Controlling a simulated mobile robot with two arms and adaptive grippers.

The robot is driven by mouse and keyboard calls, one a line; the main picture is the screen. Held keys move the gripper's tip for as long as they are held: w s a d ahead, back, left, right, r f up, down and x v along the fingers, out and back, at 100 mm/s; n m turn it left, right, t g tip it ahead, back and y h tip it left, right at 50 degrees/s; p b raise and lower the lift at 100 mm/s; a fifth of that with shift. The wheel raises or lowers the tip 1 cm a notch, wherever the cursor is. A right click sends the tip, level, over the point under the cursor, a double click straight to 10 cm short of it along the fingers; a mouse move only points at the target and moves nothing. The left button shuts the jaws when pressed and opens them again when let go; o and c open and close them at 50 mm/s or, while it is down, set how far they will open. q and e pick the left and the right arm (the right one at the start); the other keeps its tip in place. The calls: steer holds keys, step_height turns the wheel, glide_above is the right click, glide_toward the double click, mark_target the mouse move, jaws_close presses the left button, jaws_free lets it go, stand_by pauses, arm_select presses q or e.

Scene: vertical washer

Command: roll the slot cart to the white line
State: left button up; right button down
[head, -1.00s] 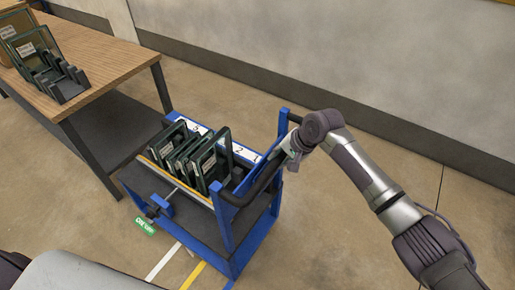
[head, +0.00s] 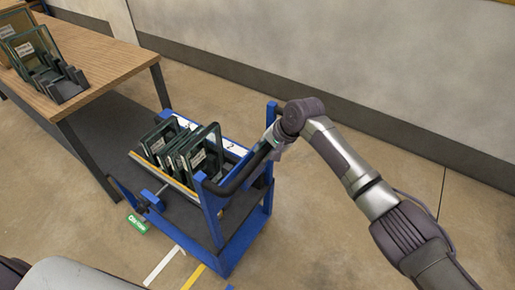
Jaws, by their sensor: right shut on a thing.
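The slot cart (head: 214,222) is a blue frame on a dark base, with a slotted rack carrying several dark-framed glass panels (head: 196,153). Its black push handle (head: 247,168) runs between two blue posts at its right end. My right gripper (head: 272,142) is shut on that handle near its far end; my wrist partly hides the fingers. A white line (head: 165,264) shows on the floor in front of the cart, beside a yellow line (head: 194,277). My left gripper is not in view.
A wooden table (head: 104,62) with a dark rack of framed panels (head: 45,57) stands at the left, very close to the cart's left end. A green tag (head: 137,224) hangs at the cart's front. A wall (head: 330,50) runs behind; floor on the right is open.

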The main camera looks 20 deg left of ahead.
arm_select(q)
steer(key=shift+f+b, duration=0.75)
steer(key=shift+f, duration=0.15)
arm_select(e)
steer(key=shift+w+a, duration=0.25)
steer(key=shift+a, duration=0.4)
steer(key=shift+w+a, duration=0.2)
steer(key=shift+a, duration=0.45)
steer(key=shift+d, duration=0.15)
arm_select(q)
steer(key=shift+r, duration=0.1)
